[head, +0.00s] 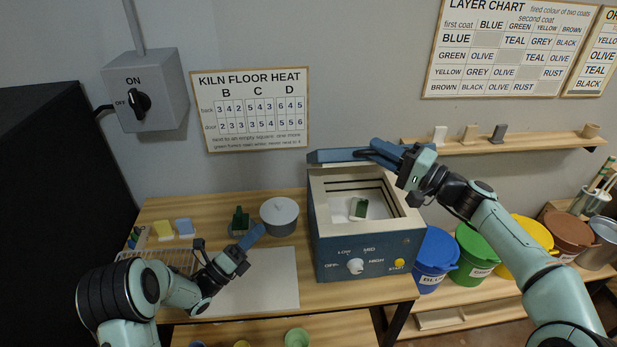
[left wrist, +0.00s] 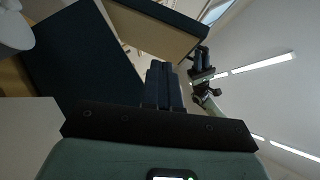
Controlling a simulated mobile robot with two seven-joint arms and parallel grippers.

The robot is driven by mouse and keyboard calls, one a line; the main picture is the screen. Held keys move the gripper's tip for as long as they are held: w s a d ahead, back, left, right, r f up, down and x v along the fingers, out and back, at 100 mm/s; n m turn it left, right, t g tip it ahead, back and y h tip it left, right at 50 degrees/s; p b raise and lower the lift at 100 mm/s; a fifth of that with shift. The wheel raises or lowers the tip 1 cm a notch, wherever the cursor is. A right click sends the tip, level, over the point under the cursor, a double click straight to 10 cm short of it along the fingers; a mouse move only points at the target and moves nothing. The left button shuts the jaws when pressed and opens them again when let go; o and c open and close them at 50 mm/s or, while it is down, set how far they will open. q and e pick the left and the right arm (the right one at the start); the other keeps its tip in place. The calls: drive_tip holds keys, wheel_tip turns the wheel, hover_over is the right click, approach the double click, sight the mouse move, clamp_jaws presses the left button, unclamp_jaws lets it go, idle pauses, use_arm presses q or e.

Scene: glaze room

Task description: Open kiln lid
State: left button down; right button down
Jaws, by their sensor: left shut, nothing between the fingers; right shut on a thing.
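The kiln (head: 368,258) is a blue box with a pale rim, and its front carries a heat dial and a yellow START button. Its blue lid (head: 330,156) is raised at the back, leaving the chamber open to view. My right gripper (head: 384,150) is shut on the kiln lid at its right part; the exact hold is partly hidden. The left wrist view also shows the raised lid (left wrist: 165,28) and my right gripper (left wrist: 201,58) at its edge. My left gripper (head: 256,233) is shut and empty, left of the kiln above the table. A green piece (head: 360,208) stands inside the chamber.
A lidded grey pot (head: 279,217), a dark green piece (head: 240,220) and a white sheet (head: 272,282) are left of the kiln. A wire rack (head: 160,258) is near my left arm. Coloured buckets (head: 437,252) stand right. A wall switch (head: 146,92) reads ON.

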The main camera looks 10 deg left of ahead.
use_arm(q)
drive_tip(key=w+d+r+m+h, duration=0.3)
drive_tip(key=w+d+r, duration=0.5)
drive_tip(key=d+r, duration=0.3)
drive_tip(key=shift+w+d+r+m, duration=0.3)
drive_tip(key=shift+w+r, duration=0.1)
drive_tip(key=shift+r, duration=0.5)
drive_tip(key=shift+a+r, duration=0.1)
